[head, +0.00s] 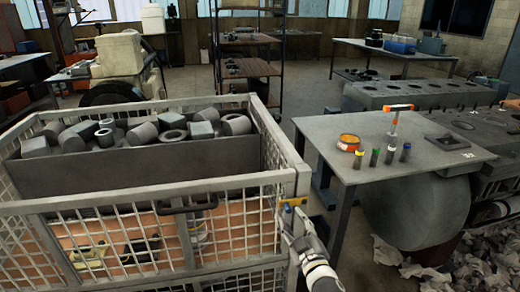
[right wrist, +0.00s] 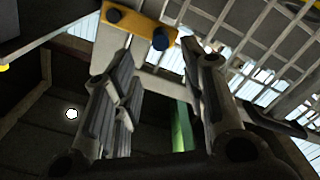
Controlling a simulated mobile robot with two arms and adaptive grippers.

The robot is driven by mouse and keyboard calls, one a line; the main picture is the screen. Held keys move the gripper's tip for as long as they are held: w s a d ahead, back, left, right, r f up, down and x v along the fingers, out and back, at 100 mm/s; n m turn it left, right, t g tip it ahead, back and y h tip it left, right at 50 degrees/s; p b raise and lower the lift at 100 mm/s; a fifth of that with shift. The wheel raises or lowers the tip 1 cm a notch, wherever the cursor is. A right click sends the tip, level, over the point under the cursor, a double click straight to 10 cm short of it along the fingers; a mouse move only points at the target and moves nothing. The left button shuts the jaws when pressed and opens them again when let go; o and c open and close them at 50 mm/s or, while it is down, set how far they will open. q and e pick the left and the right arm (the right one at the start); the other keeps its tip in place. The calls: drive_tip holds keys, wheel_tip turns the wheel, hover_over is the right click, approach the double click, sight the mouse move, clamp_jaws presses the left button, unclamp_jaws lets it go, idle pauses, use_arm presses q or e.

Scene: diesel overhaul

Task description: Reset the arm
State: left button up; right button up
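My right gripper (head: 287,222) is at the front right corner of the mesh cage (head: 150,201), just below a yellow latch piece (head: 294,201). In the right wrist view its two fingers (right wrist: 158,75) stand apart, with a gap between them. The yellow piece with dark knobs (right wrist: 140,24) lies beyond the fingertips, and a pale cage bar runs behind them. I see nothing clamped between the fingers. Whether the fingers touch the cage is unclear. My left gripper does not show.
The cage holds a dark bin (head: 150,172) of grey metal parts. A grey table (head: 340,130) to the right carries an orange-rimmed tin (head: 348,142), several small coloured-top items and an orange-handled tool (head: 395,115). An engine block (head: 420,94) and a shelf rack (head: 250,68) stand behind.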

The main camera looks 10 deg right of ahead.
drive_tip(key=s+f+m+g, duration=0.1)
drive_tip(key=s+f+g, duration=0.3)
drive_tip(key=f, duration=0.7)
drive_tip(key=s+f+m+g, duration=0.1)
drive_tip(key=s+f, duration=0.5)
drive_tip(key=f, duration=0.5)
drive_tip(key=s+f+g, duration=0.3)
drive_tip(key=s+f, duration=0.3)
drive_tip(key=f, duration=0.5)
drive_tip(key=s+f+m+g, duration=0.1)
drive_tip(key=s+f+g, duration=0.2)
drive_tip(key=s, duration=0.9)
drive_tip(key=s+d+f+m+g, duration=0.1)
drive_tip(key=s+f+g, duration=0.1)
drive_tip(key=s+f, duration=0.8)
drive_tip(key=s+f+g, duration=0.3)
drive_tip(key=s+f, duration=0.4)
drive_tip(key=s, duration=0.8)
drive_tip(key=shift+s+d+m+g+h, duration=0.3)
drive_tip(key=shift+d+m, duration=0.05)
drive_tip(key=shift+m, duration=0.05)
